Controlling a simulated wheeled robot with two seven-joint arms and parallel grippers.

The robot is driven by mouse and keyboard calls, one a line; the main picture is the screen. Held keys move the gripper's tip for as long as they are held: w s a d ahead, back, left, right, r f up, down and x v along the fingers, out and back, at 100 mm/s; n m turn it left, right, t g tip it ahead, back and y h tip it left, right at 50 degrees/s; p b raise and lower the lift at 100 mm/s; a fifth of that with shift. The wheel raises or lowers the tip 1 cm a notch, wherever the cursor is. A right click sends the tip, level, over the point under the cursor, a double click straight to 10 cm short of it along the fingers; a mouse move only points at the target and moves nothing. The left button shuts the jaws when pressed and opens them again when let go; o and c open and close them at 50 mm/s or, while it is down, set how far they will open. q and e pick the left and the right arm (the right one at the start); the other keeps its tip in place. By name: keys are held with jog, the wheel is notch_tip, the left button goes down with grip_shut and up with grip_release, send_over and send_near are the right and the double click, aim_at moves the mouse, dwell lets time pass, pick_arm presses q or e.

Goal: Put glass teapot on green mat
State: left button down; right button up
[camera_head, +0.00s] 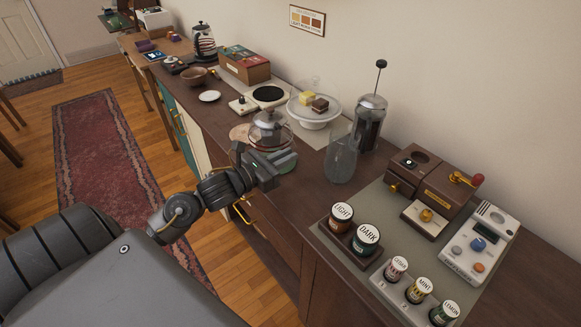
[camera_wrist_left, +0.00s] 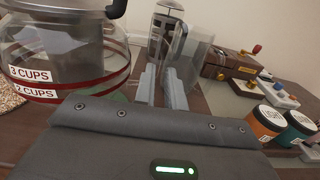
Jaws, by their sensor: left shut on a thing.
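In the left wrist view the teapot (camera_wrist_left: 60,60) fills the left side, with red bands and cup labels. My left gripper (camera_head: 285,160) is right beside it, shut on the teapot; the held part is hard to make out against the fingers (camera_wrist_left: 167,90). The green mat (camera_head: 288,166) is partly hidden by the gripper, just below and right of the teapot. I cannot tell whether the teapot's base touches it. My right gripper is out of view.
A cork-coloured round mat (camera_head: 238,133) lies left of the teapot. A clear glass pitcher (camera_head: 341,160) and a French press (camera_head: 369,124) stand to the right. A cake stand (camera_head: 314,115) is behind. Labelled jars (camera_head: 366,238) and a wooden grinder (camera_head: 433,185) are nearer.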

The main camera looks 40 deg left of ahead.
pick_arm(q)
jog(key=shift+w+d+f, duration=0.3)
jog(key=shift+w+f, duration=0.4)
jog(key=shift+f, duration=0.2)
notch_tip(320, 180, down, 3)
jog(key=shift+r+p, duration=0.1)
jog(key=shift+p, duration=0.5)
jog(key=shift+f, duration=0.25)
jog(key=c, duration=1.9)
grip_release()
jog(key=shift+f, duration=0.1)
jog(key=o, duration=0.4)
jog(key=shift+o, duration=0.2)
